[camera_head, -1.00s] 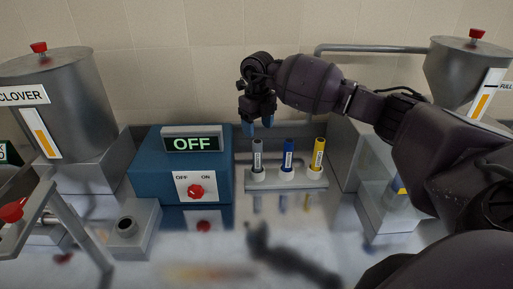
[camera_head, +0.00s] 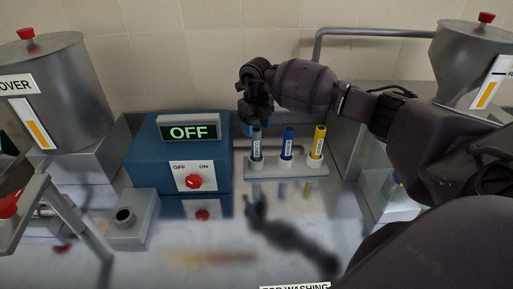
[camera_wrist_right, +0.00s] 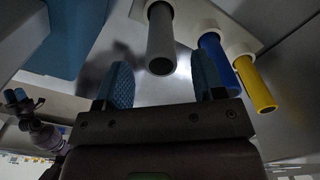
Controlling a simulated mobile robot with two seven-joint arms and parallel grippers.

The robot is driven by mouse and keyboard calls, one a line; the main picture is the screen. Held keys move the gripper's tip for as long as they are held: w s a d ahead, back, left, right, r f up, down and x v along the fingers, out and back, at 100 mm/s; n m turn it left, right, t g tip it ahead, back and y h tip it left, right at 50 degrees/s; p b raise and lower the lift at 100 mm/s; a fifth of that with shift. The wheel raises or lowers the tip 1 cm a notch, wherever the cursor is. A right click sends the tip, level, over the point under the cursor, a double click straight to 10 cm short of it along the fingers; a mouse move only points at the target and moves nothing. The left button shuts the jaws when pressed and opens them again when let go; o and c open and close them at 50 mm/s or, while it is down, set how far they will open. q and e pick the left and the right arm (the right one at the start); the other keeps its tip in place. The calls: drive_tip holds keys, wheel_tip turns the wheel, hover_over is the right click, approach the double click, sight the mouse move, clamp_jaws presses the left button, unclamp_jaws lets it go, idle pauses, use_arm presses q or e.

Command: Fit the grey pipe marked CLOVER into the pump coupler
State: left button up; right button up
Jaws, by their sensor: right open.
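The grey pipe (camera_head: 256,145) stands upright in the leftmost white holder of a small rack, its label too small to read for sure. My right gripper (camera_head: 256,124) is open just above and behind its top, pointing down. In the right wrist view the grey pipe (camera_wrist_right: 161,40) shows beyond the gap between the open fingers (camera_wrist_right: 163,78), with nothing held. A grey block with a round dark socket (camera_head: 124,217), perhaps the pump coupler, is at the lower left. What seems to be my left gripper (camera_wrist_right: 18,98) shows small at the left of the wrist view, its opening unclear.
A blue pipe (camera_head: 288,144) and a yellow pipe (camera_head: 319,142) stand right of the grey one in the rack (camera_head: 270,170). A blue control box (camera_head: 150,165) reads OFF. A tank (camera_head: 55,90) marked "OVER", partly cut off, stands left; another tank (camera_head: 468,60) stands right. The shiny bench front is mostly clear.

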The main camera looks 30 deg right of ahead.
sight(256, 148)
wheel_tip(256, 148, down, 4)
drive_tip(key=shift+w+f+p, duration=0.1)
drive_tip(key=shift+f+p, duration=0.1)
drive_tip(key=shift+p, duration=0.15)
drive_tip(key=shift+c, duration=0.3)
drive_tip(key=c, duration=1)
drive_tip(key=shift+r, duration=0.1)
